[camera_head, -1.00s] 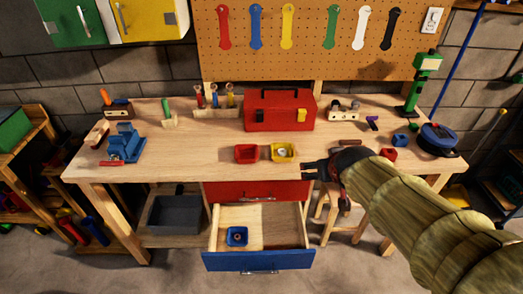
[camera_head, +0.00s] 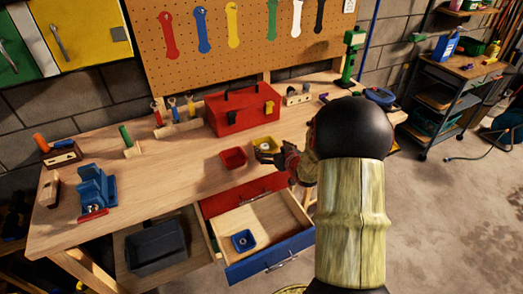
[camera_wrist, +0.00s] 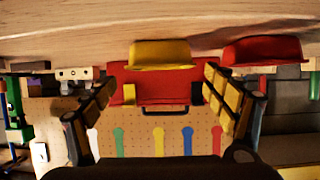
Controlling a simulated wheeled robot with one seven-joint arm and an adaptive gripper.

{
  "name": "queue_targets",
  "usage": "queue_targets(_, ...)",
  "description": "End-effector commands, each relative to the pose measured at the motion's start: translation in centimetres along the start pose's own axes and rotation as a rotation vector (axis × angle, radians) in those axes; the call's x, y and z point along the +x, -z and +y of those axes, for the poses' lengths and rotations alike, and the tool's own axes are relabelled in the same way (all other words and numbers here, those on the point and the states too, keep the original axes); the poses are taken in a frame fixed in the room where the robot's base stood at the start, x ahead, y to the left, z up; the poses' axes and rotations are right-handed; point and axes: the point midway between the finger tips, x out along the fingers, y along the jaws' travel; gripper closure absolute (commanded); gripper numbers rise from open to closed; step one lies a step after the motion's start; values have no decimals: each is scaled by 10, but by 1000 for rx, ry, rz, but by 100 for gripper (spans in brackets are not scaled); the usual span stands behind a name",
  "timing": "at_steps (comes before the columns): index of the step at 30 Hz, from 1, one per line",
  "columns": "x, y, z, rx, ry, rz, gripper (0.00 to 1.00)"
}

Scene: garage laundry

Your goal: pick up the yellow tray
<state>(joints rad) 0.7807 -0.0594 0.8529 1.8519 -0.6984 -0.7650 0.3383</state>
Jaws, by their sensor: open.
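The yellow tray (camera_head: 266,143) sits on the workbench in front of the red toolbox, just right of a red tray (camera_head: 233,158). Something small and pale shows inside it in the head view. My gripper (camera_head: 266,157) is at the bench's front side, close to the near side of the yellow tray and partly covering it. In the upside-down wrist view, the yellow tray (camera_wrist: 160,54) lies ahead, between and just beyond the two spread fingers (camera_wrist: 160,82). The gripper is open and empty. Whether a finger touches the tray cannot be told.
The red toolbox (camera_head: 226,118) stands behind the trays. A blue vise (camera_head: 94,190) stands at the left. The bench top left of the red tray is clear.

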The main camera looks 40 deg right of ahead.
Motion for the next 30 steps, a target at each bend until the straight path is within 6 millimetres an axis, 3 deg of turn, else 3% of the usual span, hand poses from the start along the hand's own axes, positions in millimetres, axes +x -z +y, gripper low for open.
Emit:
queue_targets(13, 54, -4, -1, -1, -1, -1, 15)
queue_targets(22, 56, -2, -1, -1, -2, -1, 16)
queue_targets(30, 56, -2, -1, -1, -2, -1, 31)
